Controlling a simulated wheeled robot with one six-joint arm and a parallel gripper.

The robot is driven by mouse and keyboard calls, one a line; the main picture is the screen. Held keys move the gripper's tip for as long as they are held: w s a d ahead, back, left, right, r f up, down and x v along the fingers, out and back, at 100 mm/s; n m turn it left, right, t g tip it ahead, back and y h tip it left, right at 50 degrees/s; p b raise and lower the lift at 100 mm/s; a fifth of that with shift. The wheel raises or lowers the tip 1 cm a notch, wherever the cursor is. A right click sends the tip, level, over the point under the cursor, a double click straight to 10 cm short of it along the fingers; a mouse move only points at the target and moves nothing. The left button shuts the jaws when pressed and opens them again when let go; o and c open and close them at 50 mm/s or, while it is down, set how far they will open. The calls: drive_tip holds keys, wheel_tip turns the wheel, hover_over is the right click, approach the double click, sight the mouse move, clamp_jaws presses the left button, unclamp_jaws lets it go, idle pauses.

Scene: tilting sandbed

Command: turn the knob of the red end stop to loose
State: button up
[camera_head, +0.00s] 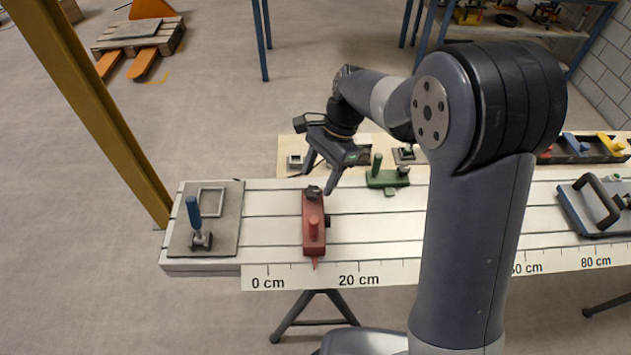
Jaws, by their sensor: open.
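The red end stop (313,236) sits on the white slotted bed near the 10 cm part of the scale. It is a long red block with an upright red peg near its front end. A dark knob (312,193) is at its far end, and a smaller dark part shows on its right side. My gripper (320,186) is open, tilted down, with its fingertips close around or just above the dark knob. I cannot tell whether the fingers touch it. The knob's setting cannot be read.
A green stop (387,178) stands to the right of my gripper. A grey plate (226,219) with a blue-handled clamp (193,215) lies at the left end. A yellow post (90,105) rises at the left.

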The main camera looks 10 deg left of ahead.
sight(313, 190)
drive_tip(key=shift+x, duration=1.55)
drive_tip(key=c, duration=1)
